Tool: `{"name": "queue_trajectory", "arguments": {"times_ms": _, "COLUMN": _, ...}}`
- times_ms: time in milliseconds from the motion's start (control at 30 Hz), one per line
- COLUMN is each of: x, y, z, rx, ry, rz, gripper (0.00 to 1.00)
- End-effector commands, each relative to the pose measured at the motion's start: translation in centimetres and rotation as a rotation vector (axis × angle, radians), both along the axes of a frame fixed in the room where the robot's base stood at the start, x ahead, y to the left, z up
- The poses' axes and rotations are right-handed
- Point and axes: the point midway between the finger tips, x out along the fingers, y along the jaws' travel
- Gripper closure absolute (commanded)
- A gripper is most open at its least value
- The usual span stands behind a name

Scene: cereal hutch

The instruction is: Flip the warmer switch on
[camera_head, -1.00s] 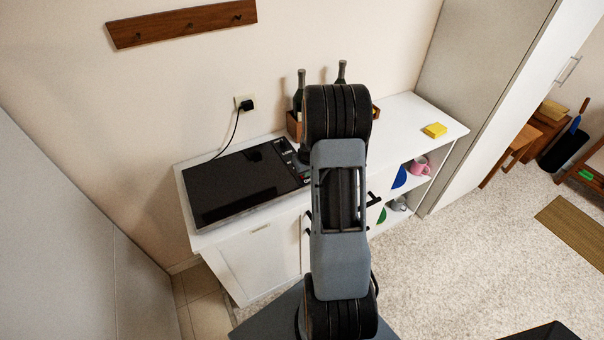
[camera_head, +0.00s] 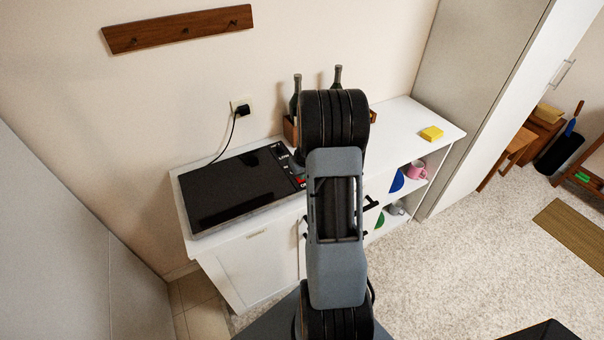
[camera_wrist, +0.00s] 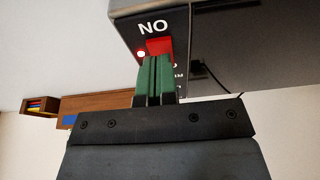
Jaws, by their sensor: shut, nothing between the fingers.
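The warmer (camera_head: 235,188) is a flat black unit on the white hutch top, with a lettered control strip (camera_head: 284,155) at its right end. Its red switch (camera_wrist: 160,47) shows in the wrist view, beside upside-down "ON" lettering and a small glowing lamp (camera_wrist: 141,54). A bit of red shows in the head view, partly behind my arm. My gripper (camera_wrist: 155,62) is shut and empty, its green fingertips overlapping the switch's near edge in the wrist view. I cannot tell whether they touch it. My arm hides the gripper in the head view.
Bottles in a wooden box (camera_head: 291,128) stand behind my arm. A black plug (camera_head: 242,111) sits in the wall socket, its cord running to the warmer. A yellow block (camera_head: 431,133) lies on the clear right end of the hutch. A tall cabinet (camera_head: 475,95) stands right.

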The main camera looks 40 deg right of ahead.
Motion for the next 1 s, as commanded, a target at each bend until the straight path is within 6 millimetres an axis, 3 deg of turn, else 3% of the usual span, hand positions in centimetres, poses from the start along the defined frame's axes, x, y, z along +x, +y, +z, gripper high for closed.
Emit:
{"name": "queue_trajectory", "arguments": {"times_ms": 267, "x": 0.0, "y": 0.0, "z": 0.8, "rx": 0.0, "ry": -0.001, "rz": 0.0, "gripper": 1.0}}
{"name": "queue_trajectory", "arguments": {"times_ms": 500, "x": -0.2, "y": 0.3, "z": 5.0, "rx": -0.002, "ry": -0.004, "rz": 0.005, "gripper": 1.0}}
{"name": "queue_trajectory", "arguments": {"times_ms": 1000, "x": -4.2, "y": 1.0, "z": 11.7, "rx": -0.001, "ry": -0.002, "rz": 0.004, "gripper": 1.0}}
